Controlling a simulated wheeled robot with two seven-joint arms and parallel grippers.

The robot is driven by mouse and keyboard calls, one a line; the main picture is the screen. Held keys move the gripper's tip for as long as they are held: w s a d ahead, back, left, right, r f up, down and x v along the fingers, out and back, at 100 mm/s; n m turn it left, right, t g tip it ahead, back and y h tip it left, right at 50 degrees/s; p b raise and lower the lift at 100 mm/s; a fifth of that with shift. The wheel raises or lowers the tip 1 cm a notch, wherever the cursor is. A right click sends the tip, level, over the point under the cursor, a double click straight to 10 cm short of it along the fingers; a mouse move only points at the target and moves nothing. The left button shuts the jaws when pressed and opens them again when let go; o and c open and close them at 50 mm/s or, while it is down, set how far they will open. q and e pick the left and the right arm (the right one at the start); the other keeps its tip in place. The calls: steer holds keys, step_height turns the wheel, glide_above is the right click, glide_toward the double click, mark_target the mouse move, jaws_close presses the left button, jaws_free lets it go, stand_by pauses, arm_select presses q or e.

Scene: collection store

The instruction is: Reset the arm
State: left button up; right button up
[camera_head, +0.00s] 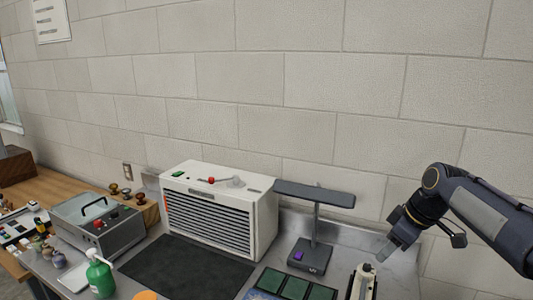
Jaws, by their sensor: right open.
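My right arm comes in from the right edge of the head view, bent at a dark joint. My right gripper (402,240) hangs from it, open and pointing down and left above the right end of the bench. No object shows between its fingers. A white-topped device with a black body (362,280) stands below and left of it, apart from it as far as I can tell. My left gripper is not in view.
A white slatted cabinet (220,205) stands against the block wall. A dark flat-topped stand (314,230) is right of it. A black mat (185,268), a green spray bottle (100,275) and a grey case (97,225) are at left. Dark green panels (295,287) lie in front.

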steer(key=s+a+f+m+t, duration=0.1)
steer(key=s+a+m, duration=0.15)
steer(key=s, duration=0.65)
steer(key=s+a+m+t, duration=0.1)
steer(key=s+a+m, duration=0.15)
steer(key=s, duration=0.65)
steer(key=s+a+f+m, duration=0.1)
steer(key=s+f+m, duration=0.2)
steer(key=s+f, duration=0.1)
steer(key=s+a+f+m+b, duration=0.1)
steer(key=s+a+f+m, duration=0.1)
steer(key=s+f, duration=0.2)
steer(key=s, duration=0.3)
steer(key=shift+s+a+f+m+t+y, duration=0.15)
steer(key=shift+a+f+m+t+y, duration=0.15)
steer(key=shift+m+y, duration=0.1)
